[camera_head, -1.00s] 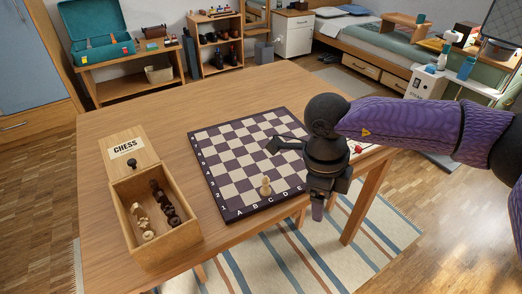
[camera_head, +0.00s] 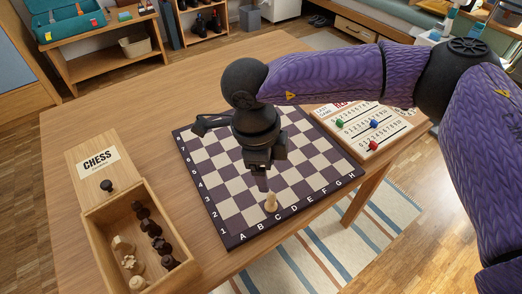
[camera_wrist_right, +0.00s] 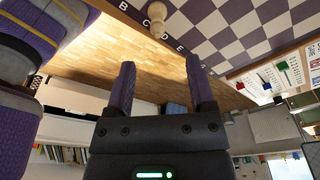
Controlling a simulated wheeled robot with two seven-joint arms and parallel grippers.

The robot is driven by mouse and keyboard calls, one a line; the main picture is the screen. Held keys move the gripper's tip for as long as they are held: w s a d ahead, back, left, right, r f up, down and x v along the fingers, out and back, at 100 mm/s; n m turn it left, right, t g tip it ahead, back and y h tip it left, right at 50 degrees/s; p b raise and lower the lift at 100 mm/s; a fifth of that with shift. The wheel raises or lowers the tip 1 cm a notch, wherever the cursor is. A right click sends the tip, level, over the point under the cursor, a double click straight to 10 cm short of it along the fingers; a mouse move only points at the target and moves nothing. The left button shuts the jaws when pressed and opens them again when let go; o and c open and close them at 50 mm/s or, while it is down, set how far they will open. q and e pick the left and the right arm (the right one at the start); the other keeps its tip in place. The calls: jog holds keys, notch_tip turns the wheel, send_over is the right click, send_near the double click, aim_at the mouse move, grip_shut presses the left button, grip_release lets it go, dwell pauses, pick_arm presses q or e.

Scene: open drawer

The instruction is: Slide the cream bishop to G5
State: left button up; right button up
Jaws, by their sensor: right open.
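The cream bishop (camera_head: 271,203) stands upright on the near edge row of the chessboard (camera_head: 320,168), around the C column. It also shows at the top of the right wrist view (camera_wrist_right: 156,20), beside the edge letters. My right gripper (camera_head: 263,184) hangs just behind and above the bishop in the head view, apart from it. In the right wrist view its two fingers (camera_wrist_right: 161,66) are spread with nothing between them. The arm and gripper cover part of the board's far middle. My left gripper is not in view.
An open wooden box (camera_head: 178,262) with several cream and dark pieces stands left of the board, its lid marked CHESS (camera_head: 98,160). A counting board with colored sliders (camera_head: 370,125) lies to the right. The other visible squares are empty.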

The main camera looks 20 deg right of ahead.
aim_at(271, 192)
jog(key=f+b, duration=0.1)
jog(key=f, duration=0.2)
jog(key=d+f+b, duration=0.1)
jog(key=f, duration=0.2)
jog(key=s+f+b, duration=0.1)
jog(key=f, duration=0.3)
jog(key=shift+d+b, duration=0.15)
jog(key=shift+b, duration=0.2)
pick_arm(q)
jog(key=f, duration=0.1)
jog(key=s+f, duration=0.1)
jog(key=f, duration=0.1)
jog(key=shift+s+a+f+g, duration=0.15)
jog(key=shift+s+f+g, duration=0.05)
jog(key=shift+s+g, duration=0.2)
pick_arm(e)
jog(key=shift+r, duration=0.1)
jog(key=shift+c, duration=0.6)
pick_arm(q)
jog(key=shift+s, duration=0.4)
pick_arm(e)
grip_shut()
